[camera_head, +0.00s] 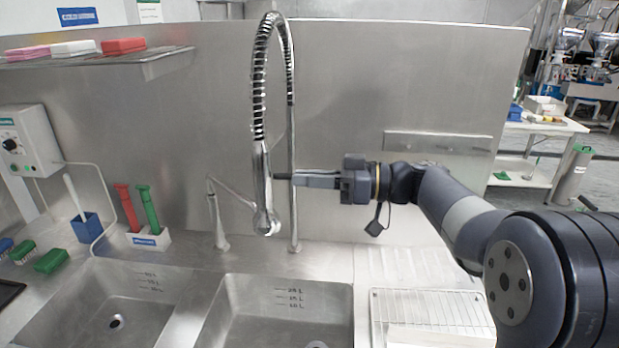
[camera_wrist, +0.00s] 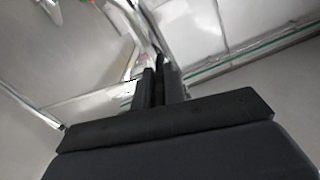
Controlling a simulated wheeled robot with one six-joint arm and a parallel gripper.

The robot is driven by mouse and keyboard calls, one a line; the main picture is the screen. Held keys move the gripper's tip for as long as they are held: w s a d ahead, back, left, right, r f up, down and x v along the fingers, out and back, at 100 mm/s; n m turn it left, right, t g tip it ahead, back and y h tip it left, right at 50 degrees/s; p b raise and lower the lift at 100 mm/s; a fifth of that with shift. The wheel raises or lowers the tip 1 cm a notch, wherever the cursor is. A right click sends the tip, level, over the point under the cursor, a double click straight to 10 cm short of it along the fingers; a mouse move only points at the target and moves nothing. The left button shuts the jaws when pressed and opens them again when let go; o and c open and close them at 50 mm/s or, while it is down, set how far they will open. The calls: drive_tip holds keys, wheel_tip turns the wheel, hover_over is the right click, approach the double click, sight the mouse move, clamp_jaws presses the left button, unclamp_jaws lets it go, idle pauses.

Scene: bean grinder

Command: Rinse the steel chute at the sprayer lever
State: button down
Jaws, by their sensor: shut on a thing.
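The sprayer (camera_head: 263,190) hangs upright on its coiled spring hose above the sinks. My gripper (camera_head: 291,180) is at its right side, level with the spray handle. Its jaws are shut on the dark sprayer lever (camera_head: 281,177), a short bar reaching from the handle to the fingertips. In the wrist view the two dark fingers (camera_wrist: 161,88) are close together, with a thin dark piece beyond them. I cannot make out the steel chute in either view.
Two steel sinks (camera_head: 210,318) lie below. A faucet (camera_head: 219,225) stands left of the sprayer. A wire rack (camera_head: 430,308) lies at the right, under my arm. A holder (camera_head: 149,241) with red and green brushes stands at the left. A shelf (camera_head: 100,56) hangs above.

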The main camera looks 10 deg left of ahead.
idle(0.3)
drive_tip(key=f+b, duration=0.1)
drive_tip(key=b, duration=0.2)
drive_tip(key=shift+y, duration=0.3)
drive_tip(key=shift+b, duration=0.65)
drive_tip(key=y+b, duration=0.1)
drive_tip(key=b, duration=0.3)
drive_tip(key=shift+f, duration=0.1)
drive_tip(key=c, duration=1.5)
unclamp_jaws()
drive_tip(key=d, duration=0.3)
drive_tip(key=d+f+b, duration=0.1)
drive_tip(key=d, duration=0.3)
drive_tip(key=d+b, duration=0.1)
drive_tip(key=d, duration=0.2)
drive_tip(key=shift+w+d+f, duration=0.2)
drive_tip(key=shift+w+d, duration=0.1)
